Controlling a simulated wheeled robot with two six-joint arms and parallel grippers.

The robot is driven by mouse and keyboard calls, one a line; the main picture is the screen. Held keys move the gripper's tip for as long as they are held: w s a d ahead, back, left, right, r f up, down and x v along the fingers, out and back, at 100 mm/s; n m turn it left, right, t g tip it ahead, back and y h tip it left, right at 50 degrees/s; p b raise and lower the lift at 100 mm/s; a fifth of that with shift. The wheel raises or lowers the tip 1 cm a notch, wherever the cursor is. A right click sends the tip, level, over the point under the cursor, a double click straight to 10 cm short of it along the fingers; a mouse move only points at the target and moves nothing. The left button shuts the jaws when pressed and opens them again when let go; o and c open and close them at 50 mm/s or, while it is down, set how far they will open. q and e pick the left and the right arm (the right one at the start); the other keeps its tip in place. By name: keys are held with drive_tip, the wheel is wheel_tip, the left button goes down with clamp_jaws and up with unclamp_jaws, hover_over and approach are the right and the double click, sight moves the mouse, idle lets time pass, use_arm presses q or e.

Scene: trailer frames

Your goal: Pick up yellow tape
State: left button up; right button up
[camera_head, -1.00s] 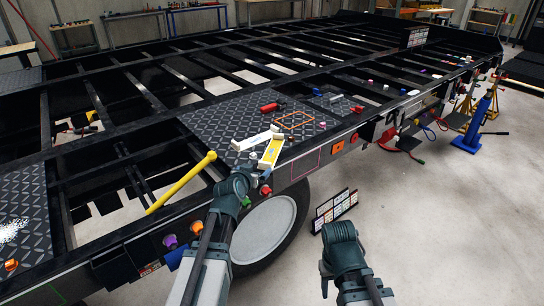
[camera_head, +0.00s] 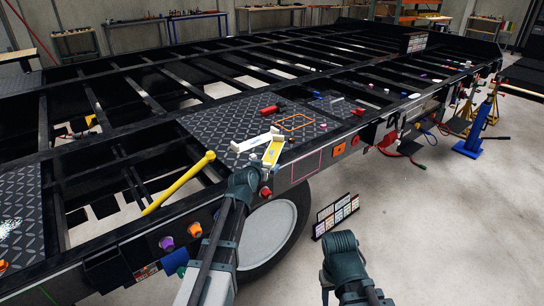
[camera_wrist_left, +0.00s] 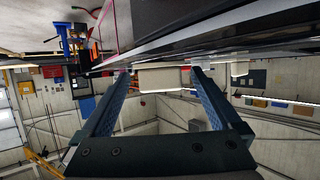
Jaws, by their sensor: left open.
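A short yellow-and-white piece (camera_head: 272,151), which I take for the yellow tape, lies at the front edge of the dark tread plate in the head view, beside a white piece (camera_head: 252,142). My left gripper (camera_head: 248,176) is just in front of that edge, below the yellow piece; its fingers are hard to make out there. In the left wrist view my left gripper (camera_wrist_left: 160,82) is open, with a cream block (camera_wrist_left: 160,79) showing between the fingertips. I cannot tell whether they touch it.
The trailer's tread plate (camera_head: 215,122) also bears a red tool (camera_head: 268,110). A long yellow bar (camera_head: 178,183) slants over the frame at left.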

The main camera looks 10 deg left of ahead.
use_arm(q)
drive_tip(key=shift+c, duration=0.3)
clamp_jaws()
drive_tip(key=shift+r+p, duration=0.85)
drive_tip(key=shift+r, duration=0.05)
wheel_tip(320, 180, up, 2)
drive_tip(key=shift+p, duration=1)
drive_tip(key=s+d+r+p, duration=0.1)
drive_tip(key=s+d, duration=0.9)
drive_tip(key=s, duration=0.2)
drive_tip(key=shift+d+r, duration=0.15)
drive_tip(key=shift+d, duration=0.15)
